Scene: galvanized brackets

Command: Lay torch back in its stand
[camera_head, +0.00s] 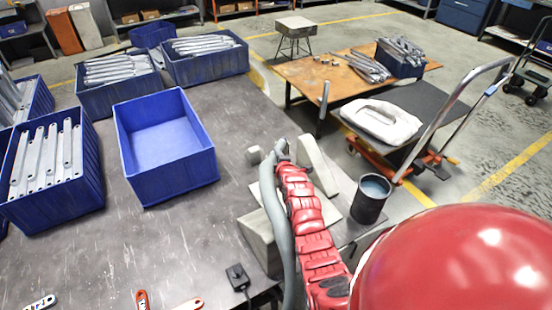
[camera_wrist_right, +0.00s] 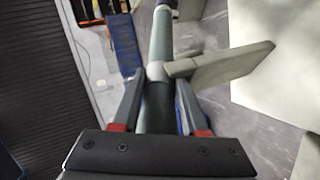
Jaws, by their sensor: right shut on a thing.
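The torch (camera_wrist_right: 160,45) is a grey-green tube in the right wrist view, running lengthwise between the two dark fingers of my right gripper (camera_wrist_right: 158,82). The gripper is shut on it. A flat beige paddle (camera_wrist_right: 225,62) reaches right from a pale collar on the tube; I cannot tell if it belongs to the torch or the stand. In the head view my red right arm ends near grey wedge-shaped blocks (camera_head: 316,165) at the table's right edge, which may be the stand. A grey hose (camera_head: 270,205) runs beside the arm. The arm largely hides the gripper there. My left gripper is not in view.
An empty blue bin (camera_head: 165,145) stands left of the arm; bins of metal brackets (camera_head: 47,165) stand around it. A dark cup (camera_head: 371,198) stands to the right. A small black box (camera_head: 238,277) and red-handled tools (camera_head: 142,300) lie in front. Mid-table is clear.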

